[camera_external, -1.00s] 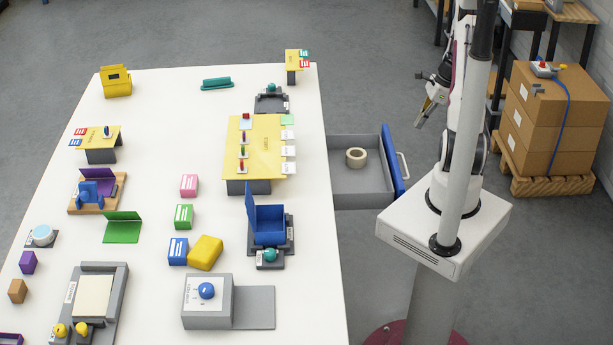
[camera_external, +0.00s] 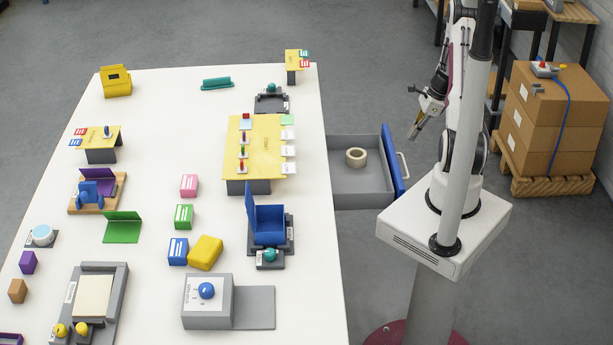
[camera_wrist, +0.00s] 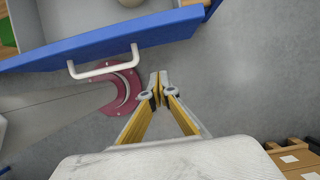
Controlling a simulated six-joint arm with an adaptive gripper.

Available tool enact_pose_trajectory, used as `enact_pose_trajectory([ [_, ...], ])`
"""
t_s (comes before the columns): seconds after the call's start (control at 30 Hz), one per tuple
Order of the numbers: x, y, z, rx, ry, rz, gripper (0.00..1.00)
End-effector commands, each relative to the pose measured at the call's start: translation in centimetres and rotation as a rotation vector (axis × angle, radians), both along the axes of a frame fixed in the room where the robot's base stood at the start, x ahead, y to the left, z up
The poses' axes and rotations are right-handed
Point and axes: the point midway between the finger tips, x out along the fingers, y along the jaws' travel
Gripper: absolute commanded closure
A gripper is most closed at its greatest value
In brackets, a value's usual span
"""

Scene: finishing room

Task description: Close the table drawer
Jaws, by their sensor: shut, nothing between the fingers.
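The table drawer (camera_external: 361,197) is pulled out from the right side of the white table. Its grey tray holds a roll of tape (camera_external: 356,157), and its blue front (camera_external: 393,163) has a white handle (camera_external: 404,165). My gripper (camera_external: 413,135) is shut and empty, in the air to the right of the drawer front, apart from it. In the wrist view the blue front (camera_wrist: 165,32) and white handle (camera_wrist: 105,62) lie at the upper left. My gripper's fingertips (camera_wrist: 159,80) are together at the centre, beside the handle.
The white table (camera_external: 150,250) carries several blocks, boxes and fixtures left of the drawer. Cardboard boxes (camera_external: 550,125) stand on a pallet at the right, with a button box on top. Bare grey floor (camera_external: 365,85) lies beyond the drawer.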

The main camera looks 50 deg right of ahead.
Motion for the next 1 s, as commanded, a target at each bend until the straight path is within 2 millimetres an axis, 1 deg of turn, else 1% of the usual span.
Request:
enact_pose_trajectory([
  [0.1, 0.4, 0.5, -1.4, 0.003, 0.001, 0.001, 1.0],
  [0.37, 1.2, 1.3, -4.3, 0.001, 0.001, 0.001, 1.0],
  [0.5, 2.4, 2.4, -4.3, -0.001, -0.001, 0.003, 1.0],
  [0.7, 3.6, 3.5, -4.3, -0.002, 0.0, 0.001, 1.0],
  [1.0, 4.1, 4.0, -4.3, -0.002, -0.001, -0.001, 1.0],
])
